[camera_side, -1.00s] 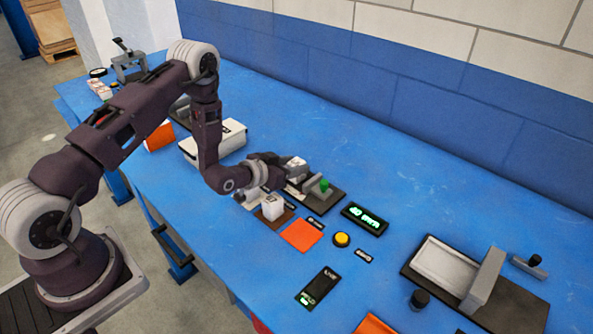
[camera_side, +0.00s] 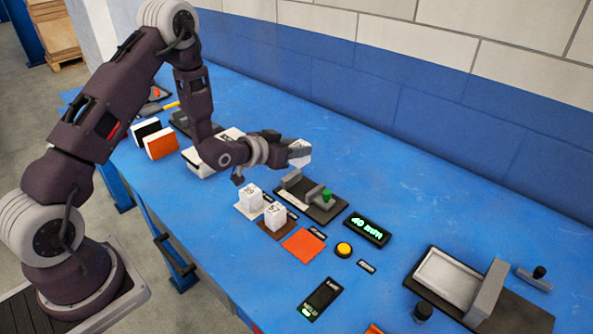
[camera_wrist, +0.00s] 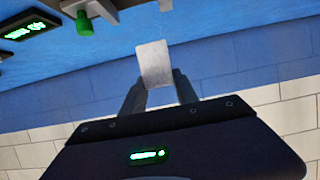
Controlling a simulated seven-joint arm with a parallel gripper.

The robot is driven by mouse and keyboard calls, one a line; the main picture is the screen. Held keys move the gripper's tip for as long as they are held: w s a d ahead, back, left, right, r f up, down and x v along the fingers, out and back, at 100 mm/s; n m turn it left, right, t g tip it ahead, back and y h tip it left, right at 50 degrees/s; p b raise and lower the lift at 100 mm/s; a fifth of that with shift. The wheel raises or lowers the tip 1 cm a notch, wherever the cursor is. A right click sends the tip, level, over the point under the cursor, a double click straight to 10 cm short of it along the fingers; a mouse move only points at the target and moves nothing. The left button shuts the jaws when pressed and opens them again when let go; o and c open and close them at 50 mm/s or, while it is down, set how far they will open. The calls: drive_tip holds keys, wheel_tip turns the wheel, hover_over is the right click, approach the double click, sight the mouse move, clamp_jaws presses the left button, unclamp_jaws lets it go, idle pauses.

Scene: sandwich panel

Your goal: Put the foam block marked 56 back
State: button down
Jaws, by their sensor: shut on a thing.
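My gripper (camera_side: 296,151) is shut on a white foam block (camera_side: 303,154), raised above the blue bench near a dark clamp fixture. In the wrist view the block (camera_wrist: 155,63) shows as a pale grey face between the two fingers; no number can be read on it. Two other white foam blocks stand on the bench: one on a pale pad (camera_side: 250,196), one on a brown pad (camera_side: 275,216). Both carry dark markings too small to read surely. An orange pad (camera_side: 304,243) beside them is bare.
The dark fixture (camera_side: 318,209) with a green knob stands beside the pads. A display (camera_side: 367,229) with green text, a yellow button (camera_side: 344,250) and a black panel (camera_side: 320,299) lie to the right. A larger fixture (camera_side: 452,282) stands at far right.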

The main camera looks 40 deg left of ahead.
drive_tip(key=s+d+m+g+h, duration=0.4)
drive_tip(key=s+d+m+h, duration=0.5)
drive_tip(key=s+d, duration=0.4)
drive_tip(key=shift+h, duration=0.3)
wheel_tip(320, 180, down, 10)
drive_tip(key=shift+r, duration=0.15)
drive_tip(key=shift+f, duration=0.2)
drive_tip(key=c, duration=0.9)
unclamp_jaws()
